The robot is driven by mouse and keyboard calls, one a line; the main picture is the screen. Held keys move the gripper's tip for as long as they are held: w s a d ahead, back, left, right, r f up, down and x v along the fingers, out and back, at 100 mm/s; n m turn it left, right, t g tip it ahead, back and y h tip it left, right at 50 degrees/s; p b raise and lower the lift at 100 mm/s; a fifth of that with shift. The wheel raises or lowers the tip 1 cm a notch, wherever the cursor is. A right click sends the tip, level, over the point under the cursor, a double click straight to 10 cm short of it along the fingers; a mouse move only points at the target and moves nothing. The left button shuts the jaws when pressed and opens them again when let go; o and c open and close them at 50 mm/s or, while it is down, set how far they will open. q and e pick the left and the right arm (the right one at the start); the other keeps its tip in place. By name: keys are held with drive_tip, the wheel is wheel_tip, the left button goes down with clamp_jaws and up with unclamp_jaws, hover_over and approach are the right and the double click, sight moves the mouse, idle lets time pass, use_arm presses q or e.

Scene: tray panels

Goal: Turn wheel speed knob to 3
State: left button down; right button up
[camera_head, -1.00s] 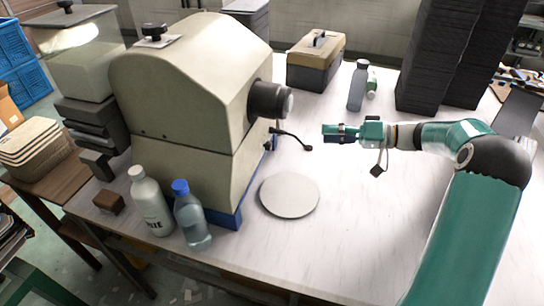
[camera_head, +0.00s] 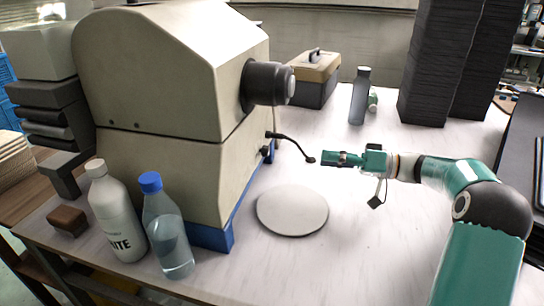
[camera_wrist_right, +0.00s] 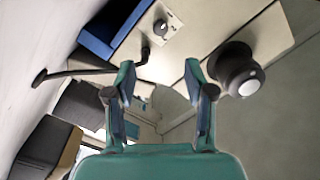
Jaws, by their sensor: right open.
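The beige machine (camera_head: 175,85) stands on the white table at the left of the head view. A small dark knob on a pale dial plate (camera_wrist_right: 161,27) shows on the machine in the right wrist view, above the gripper; its marks are too small to read. In the head view a small dark knob (camera_head: 265,151) sits low on the machine's front, seen edge-on. My right gripper (camera_head: 325,159) is to the right of it, apart from it. In the wrist view its fingers (camera_wrist_right: 159,72) are spread with nothing between them. My left gripper is not in view.
A thin black bent rod (camera_head: 290,142) sticks out beside the knob, its tip close to my right gripper in the picture. A thick black cylinder (camera_head: 263,84) juts out above. A round grey disc (camera_head: 292,210), bottles (camera_head: 168,235) and a toolbox (camera_head: 316,78) stand around.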

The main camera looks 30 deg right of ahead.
sight(264, 151)
drive_tip(key=x, duration=1.4)
